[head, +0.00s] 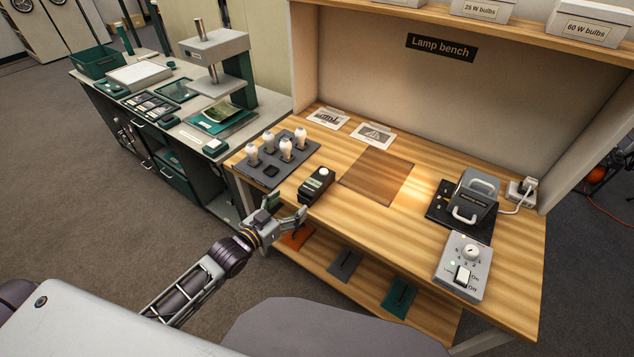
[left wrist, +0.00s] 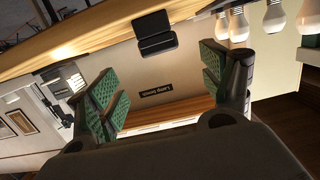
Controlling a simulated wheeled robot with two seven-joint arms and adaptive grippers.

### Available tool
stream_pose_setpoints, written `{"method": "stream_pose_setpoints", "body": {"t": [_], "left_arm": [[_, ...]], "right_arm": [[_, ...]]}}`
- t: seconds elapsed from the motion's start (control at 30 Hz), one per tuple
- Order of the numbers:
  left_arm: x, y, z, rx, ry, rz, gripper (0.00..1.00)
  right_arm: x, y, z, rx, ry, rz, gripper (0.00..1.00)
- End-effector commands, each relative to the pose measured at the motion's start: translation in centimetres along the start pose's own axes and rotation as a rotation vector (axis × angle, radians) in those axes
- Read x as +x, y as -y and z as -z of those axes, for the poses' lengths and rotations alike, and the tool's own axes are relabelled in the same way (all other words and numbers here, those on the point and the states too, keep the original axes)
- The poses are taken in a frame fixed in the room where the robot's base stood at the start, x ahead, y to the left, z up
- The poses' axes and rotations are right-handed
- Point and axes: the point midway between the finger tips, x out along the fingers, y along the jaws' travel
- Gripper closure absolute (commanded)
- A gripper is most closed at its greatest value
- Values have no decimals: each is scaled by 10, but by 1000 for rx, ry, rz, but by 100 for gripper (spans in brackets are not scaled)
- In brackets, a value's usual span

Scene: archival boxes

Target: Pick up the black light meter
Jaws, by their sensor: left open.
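The black light meter (head: 316,185) lies on the wooden lamp bench near its front left edge, with a pale spot on its top. My left gripper (head: 288,207) is at the bench's front edge, just short of the meter and on its lower left side. In the left wrist view the green-padded fingers (left wrist: 160,78) are spread wide with nothing between them. The black meter (left wrist: 154,34) shows there beyond the fingers, near the top middle. The gripper looks apart from the meter. My right gripper is not in view.
A grey bulb tray (head: 270,176) with several white bulbs stands left of the meter. A brown mat (head: 377,175) lies to its right. A black lamp unit (head: 470,200) and grey switch box (head: 463,268) stand further right. A lower shelf (head: 330,284) lies below the bench top.

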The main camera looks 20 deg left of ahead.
Motion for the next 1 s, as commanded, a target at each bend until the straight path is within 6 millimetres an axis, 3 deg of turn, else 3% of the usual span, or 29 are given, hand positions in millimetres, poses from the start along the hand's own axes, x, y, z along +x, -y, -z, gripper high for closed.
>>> {"method": "stream_pose_setpoints", "body": {"t": [0.57, 1.0], "left_arm": [[2, 0, 0, -14, -1, 0, 20], [28, 0, 0, -14, -1, 1, 20]], "right_arm": [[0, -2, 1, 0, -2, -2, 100], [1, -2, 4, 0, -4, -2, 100]]}}
